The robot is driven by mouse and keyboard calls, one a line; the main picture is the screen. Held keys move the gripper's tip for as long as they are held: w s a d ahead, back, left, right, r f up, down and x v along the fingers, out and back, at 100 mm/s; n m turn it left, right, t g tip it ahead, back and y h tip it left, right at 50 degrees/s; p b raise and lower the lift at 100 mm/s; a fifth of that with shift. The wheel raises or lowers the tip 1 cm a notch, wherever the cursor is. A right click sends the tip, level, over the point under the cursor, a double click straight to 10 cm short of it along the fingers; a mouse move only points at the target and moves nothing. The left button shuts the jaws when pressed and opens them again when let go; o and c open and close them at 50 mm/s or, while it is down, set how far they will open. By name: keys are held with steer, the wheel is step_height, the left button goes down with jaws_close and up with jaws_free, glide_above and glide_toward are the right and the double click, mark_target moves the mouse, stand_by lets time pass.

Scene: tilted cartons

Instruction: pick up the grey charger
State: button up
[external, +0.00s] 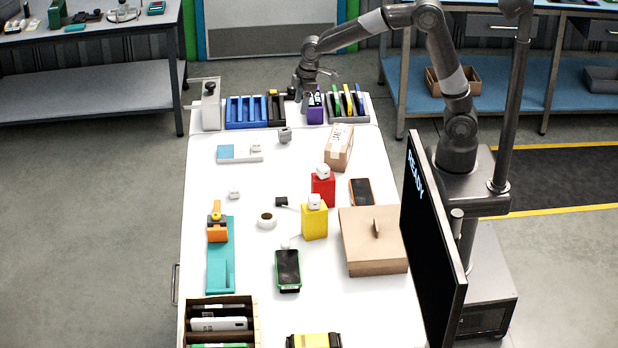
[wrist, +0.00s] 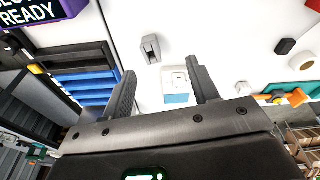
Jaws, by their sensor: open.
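The grey charger (external: 284,135) is a small upright block near the back of the white table, just in front of the row of holders. In the wrist view the grey charger (wrist: 151,48) lies beyond my fingertips, between their directions. My gripper (wrist: 162,76) is open, with nothing between its fingers. In the external view my gripper (external: 305,92) hangs over the holder row, behind the charger and slightly to its right; its fingertips are hard to make out there.
A blue slotted holder (external: 246,112) and a purple display box (external: 315,107) stand behind the charger. A white-and-blue tray (external: 228,153) with a white charger (external: 256,148) lies to its front left. A tilted carton (external: 339,147) stands to its right. Open table lies in front.

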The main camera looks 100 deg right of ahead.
mark_target(284, 134)
steer(key=shift+g, duration=0.3)
steer(key=w+f, duration=0.1)
steer(key=f, duration=0.2)
steer(key=w+d+f, duration=0.1)
steer(key=f, duration=0.2)
steer(key=w+d+f, duration=0.1)
steer(key=w+f, duration=0.1)
steer(key=f, duration=0.1)
steer(key=shift+w+f, duration=0.1)
steer(key=shift+f, duration=0.25)
steer(key=shift+w+a+f, duration=0.1)
steer(key=shift+w+f, duration=0.2)
steer(key=shift+f, duration=0.55)
steer(key=shift+w+d+f, duration=0.1)
steer(key=shift+w+f, duration=0.25)
steer(key=shift+f, duration=0.45)
steer(key=shift+w+a+f, duration=0.1)
steer(key=shift+w+f, duration=0.2)
steer(key=shift+f, duration=0.55)
steer(key=shift+c, duration=0.3)
steer(key=c, duration=1)
steer(key=shift+r, duration=0.1)
